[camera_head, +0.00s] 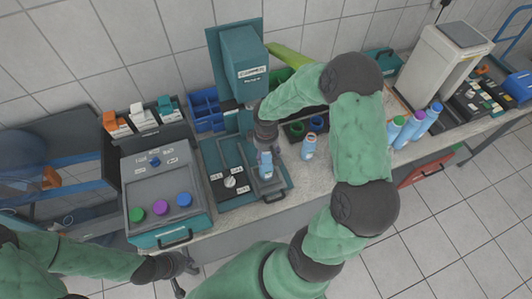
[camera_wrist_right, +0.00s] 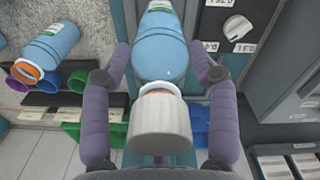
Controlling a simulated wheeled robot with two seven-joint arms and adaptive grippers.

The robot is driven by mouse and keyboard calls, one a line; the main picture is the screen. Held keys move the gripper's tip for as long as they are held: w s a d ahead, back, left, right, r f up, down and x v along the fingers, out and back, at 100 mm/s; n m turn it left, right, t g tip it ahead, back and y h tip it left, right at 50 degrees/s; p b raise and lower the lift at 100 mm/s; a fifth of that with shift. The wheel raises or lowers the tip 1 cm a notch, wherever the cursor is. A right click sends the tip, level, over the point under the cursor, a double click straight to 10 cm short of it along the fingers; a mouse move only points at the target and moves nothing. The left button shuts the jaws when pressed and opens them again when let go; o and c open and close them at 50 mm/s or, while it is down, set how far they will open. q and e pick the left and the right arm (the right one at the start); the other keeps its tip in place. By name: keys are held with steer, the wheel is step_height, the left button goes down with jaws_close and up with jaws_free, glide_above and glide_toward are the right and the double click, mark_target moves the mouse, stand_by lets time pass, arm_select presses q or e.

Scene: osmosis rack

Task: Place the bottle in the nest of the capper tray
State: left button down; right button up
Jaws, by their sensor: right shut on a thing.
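A blue bottle (camera_head: 266,166) with a grey-white cap (camera_wrist_right: 160,125) and an orange neck ring is between the fingers of my right gripper (camera_head: 266,142), which is shut on it. It is roughly upright over the tray (camera_head: 275,193) at the front of the teal capper (camera_head: 243,65). The bottle covers the nest, so I cannot tell whether its base is seated or just above. My left gripper (camera_head: 183,272) is open and empty, low in the head view, in front of the bench.
A second blue bottle (camera_head: 309,146) stands right of the tray; it also shows in the wrist view (camera_wrist_right: 52,48). Left is a grey box with green, purple and blue knobs (camera_head: 160,207). Several more bottles (camera_head: 414,124) stand at the right, near a beige machine (camera_head: 440,65).

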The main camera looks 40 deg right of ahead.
steer(key=shift+f, duration=0.15)
steer(key=o, duration=1.7)
step_height(320, 180, up, 12)
steer(key=shift+r, duration=0.2)
